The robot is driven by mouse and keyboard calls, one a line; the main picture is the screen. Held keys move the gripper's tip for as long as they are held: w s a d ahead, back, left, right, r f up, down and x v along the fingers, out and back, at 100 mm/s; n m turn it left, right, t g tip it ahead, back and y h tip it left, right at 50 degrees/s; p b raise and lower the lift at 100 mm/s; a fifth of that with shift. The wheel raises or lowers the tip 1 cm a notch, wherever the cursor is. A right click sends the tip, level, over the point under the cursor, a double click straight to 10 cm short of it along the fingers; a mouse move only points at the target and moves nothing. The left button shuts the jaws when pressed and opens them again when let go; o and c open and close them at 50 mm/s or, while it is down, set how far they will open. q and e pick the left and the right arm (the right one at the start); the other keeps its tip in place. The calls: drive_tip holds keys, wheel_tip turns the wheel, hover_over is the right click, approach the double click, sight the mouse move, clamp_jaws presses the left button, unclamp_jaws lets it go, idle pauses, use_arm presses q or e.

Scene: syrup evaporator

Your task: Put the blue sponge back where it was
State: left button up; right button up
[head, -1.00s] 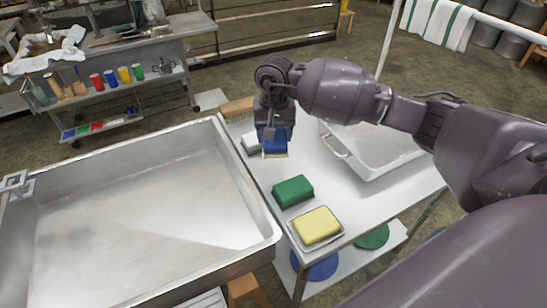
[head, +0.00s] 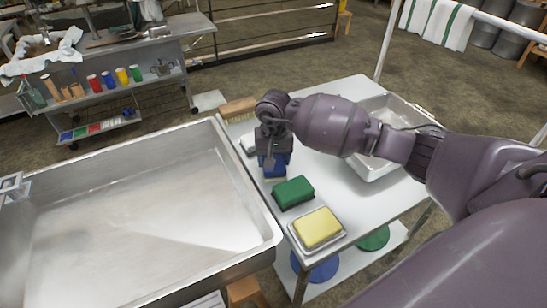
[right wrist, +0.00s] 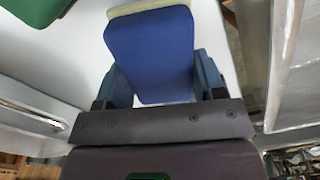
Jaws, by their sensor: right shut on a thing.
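The blue sponge (head: 274,165) is between the fingers of my right gripper (head: 273,158), low over the white side table, behind the green sponge. In the right wrist view the sponge (right wrist: 152,50) fills the space between the two fingers of the gripper (right wrist: 160,85), with a pale yellowish layer on its far side. My right gripper is shut on it. I cannot tell whether the sponge touches the table. My left gripper is not in view.
On the table (head: 330,185) are a green sponge (head: 293,192), a yellow sponge on a tray (head: 318,227), a brush (head: 238,109), a white block (head: 249,143) and a metal pan (head: 385,160). A large metal basin (head: 130,215) adjoins it on the left.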

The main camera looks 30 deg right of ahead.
sight(274, 157)
drive_tip(key=shift+f, duration=0.25)
drive_tip(key=o, duration=0.9)
drive_tip(key=shift+r, duration=0.45)
wheel_tip(274, 157, up, 10)
drive_tip(key=shift+f+p, duration=0.1)
drive_tip(key=shift+p, duration=0.3)
drive_tip(key=shift+r, duration=0.9)
